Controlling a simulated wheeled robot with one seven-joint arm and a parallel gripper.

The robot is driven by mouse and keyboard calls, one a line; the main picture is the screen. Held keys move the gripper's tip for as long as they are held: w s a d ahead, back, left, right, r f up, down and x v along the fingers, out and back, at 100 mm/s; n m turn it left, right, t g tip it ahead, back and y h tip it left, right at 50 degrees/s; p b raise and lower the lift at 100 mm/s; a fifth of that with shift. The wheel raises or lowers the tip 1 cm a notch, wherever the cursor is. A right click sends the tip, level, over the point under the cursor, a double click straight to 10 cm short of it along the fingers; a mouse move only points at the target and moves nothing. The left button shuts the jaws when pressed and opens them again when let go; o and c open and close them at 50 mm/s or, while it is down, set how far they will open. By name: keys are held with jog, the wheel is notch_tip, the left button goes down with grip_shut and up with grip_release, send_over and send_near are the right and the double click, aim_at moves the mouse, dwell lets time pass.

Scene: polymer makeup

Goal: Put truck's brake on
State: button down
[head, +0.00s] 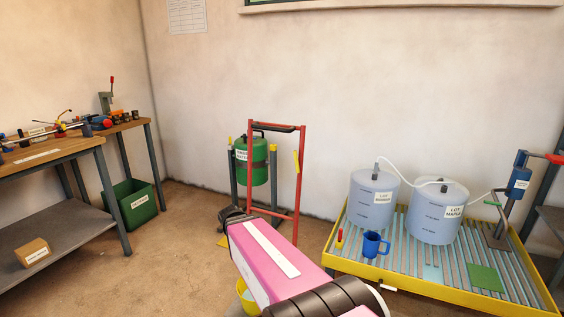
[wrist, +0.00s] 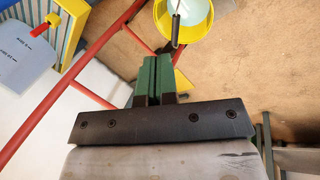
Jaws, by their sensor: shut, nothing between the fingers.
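A red upright frame (head: 301,190), which looks like the truck, stands near the back wall. A green labelled drum (head: 243,168) hangs beside it between grey posts. A yellow strip (head: 296,162) is on the frame's right post, and a small yellow piece (head: 222,241) lies low at its left foot; I cannot tell which is the brake. My gripper (wrist: 153,62) has green fingers, shut and empty. In the wrist view red bars (wrist: 60,115) of the frame pass left of and behind the fingers. In the head view my pink arm hides the fingers and the frame's lower part.
A yellow bucket (wrist: 162,14) with a dark-handled tool is beyond my fingertips. A yellow-edged slatted tray (head: 405,281) at right holds two drums, a blue mug (head: 374,244) and a pump. A workbench (head: 50,153) and green bin (head: 131,203) are at left.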

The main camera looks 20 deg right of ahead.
jog(key=w+d+r+n+t+h, duration=0.1)
jog(key=w+d+r+h, duration=0.4)
jog(key=r, duration=0.3)
jog(key=w+d+r+h, duration=0.3)
jog(key=w+r+h, duration=0.25)
jog(key=r, duration=0.25)
jog(key=w+d+r+n+t+h, duration=0.1)
jog(key=w+d+r+h, duration=0.4)
jog(key=r, duration=0.4)
send_near(295, 159)
jog(key=w+d, duration=0.3)
jog(key=w, duration=0.2)
jog(key=shift+s+d+r, duration=0.1)
jog(key=shift+s+d, duration=0.3)
jog(key=shift+d, duration=0.3)
jog(key=shift+s+d, duration=0.4)
jog(key=shift+d, duration=0.3)
jog(key=shift+s+d+r, duration=0.1)
jog(key=shift+s+d, duration=0.3)
jog(key=shift+d, duration=0.3)
jog(key=shift+y, duration=0.25)
jog(key=shift+s+d+r+m+y, duration=0.25)
jog(key=shift+s+d+m, duration=0.1)
jog(key=shift+m, duration=0.2)
jog(key=shift+s+d+r+m+y, duration=0.1)
jog(key=shift+s+d+m+y, duration=0.15)
jog(key=shift+s+d+m, duration=0.25)
jog(key=shift+w+a, duration=0.1)
